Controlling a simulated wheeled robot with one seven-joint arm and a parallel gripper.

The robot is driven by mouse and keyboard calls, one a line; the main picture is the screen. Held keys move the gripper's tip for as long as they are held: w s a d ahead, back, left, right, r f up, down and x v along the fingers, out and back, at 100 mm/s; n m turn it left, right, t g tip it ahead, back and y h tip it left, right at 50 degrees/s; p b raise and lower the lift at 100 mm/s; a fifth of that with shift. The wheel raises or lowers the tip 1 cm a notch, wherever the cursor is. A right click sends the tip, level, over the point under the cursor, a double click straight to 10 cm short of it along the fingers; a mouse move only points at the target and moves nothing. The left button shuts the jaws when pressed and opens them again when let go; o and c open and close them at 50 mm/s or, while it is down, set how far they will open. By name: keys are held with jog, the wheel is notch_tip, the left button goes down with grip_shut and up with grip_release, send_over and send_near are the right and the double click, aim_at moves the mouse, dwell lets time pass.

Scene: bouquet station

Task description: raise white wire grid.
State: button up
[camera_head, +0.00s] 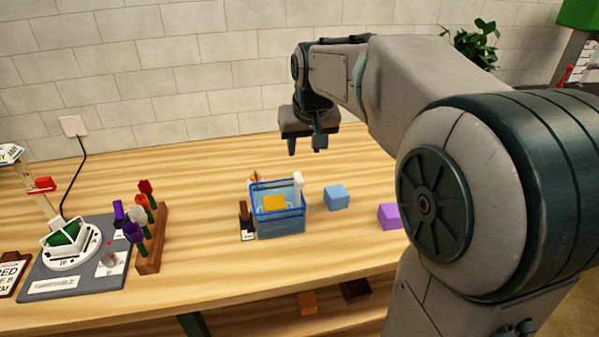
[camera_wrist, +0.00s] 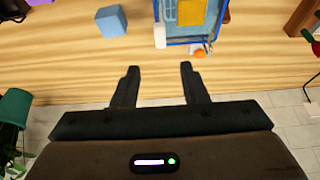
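I cannot clearly make out a white wire grid. A clear container with a blue rim (camera_head: 281,226) stands on the wooden table, with a yellow square piece (camera_head: 274,203) inside it. In the wrist view, pale lines form a lattice inside the container (camera_wrist: 173,38) beside the yellow piece (camera_wrist: 191,12). A small white piece (camera_head: 298,179) is at the container's back right corner. My gripper (camera_head: 306,146) is above and behind the container. In the wrist view its fingers (camera_wrist: 159,72) are apart with nothing between them.
A blue cube (camera_head: 336,197) and a purple block (camera_head: 390,216) lie right of the container. A wooden rack (camera_head: 149,262) with several coloured flowers stands left, near a grey base (camera_head: 75,278) with a white dial.

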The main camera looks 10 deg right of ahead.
aim_at(298, 176)
jog(key=p+x, duration=0.1)
jog(key=x, duration=1.1)
jog(key=shift+f, duration=0.15)
jog(key=shift+a, duration=0.1)
grip_shut()
